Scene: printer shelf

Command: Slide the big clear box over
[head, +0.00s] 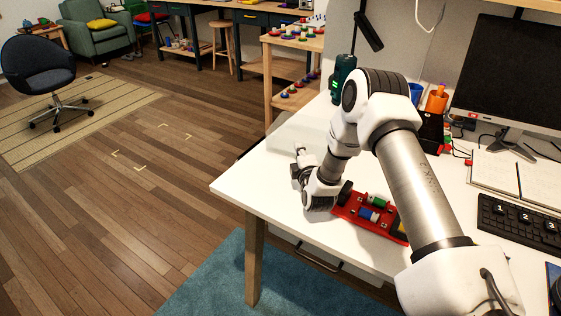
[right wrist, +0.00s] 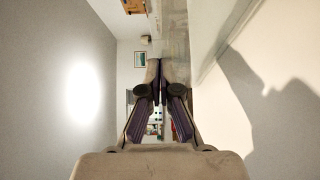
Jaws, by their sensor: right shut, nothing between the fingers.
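The big clear box (head: 309,131) is faint and see-through; it appears to stand on the white desk (head: 240,185) near its left edge, just beyond my right gripper. My right gripper (head: 299,148) is low over the desk, its fingers shut and empty, pointing toward the box. In the right wrist view the shut fingertips (right wrist: 159,68) show below a pale see-through surface (right wrist: 174,35), which seems to be the box. I cannot tell whether the fingers touch it. My left gripper is not in view.
A red tray (head: 346,211) with colored cylinders lies beside my right wrist. The desk's left front corner is clear.

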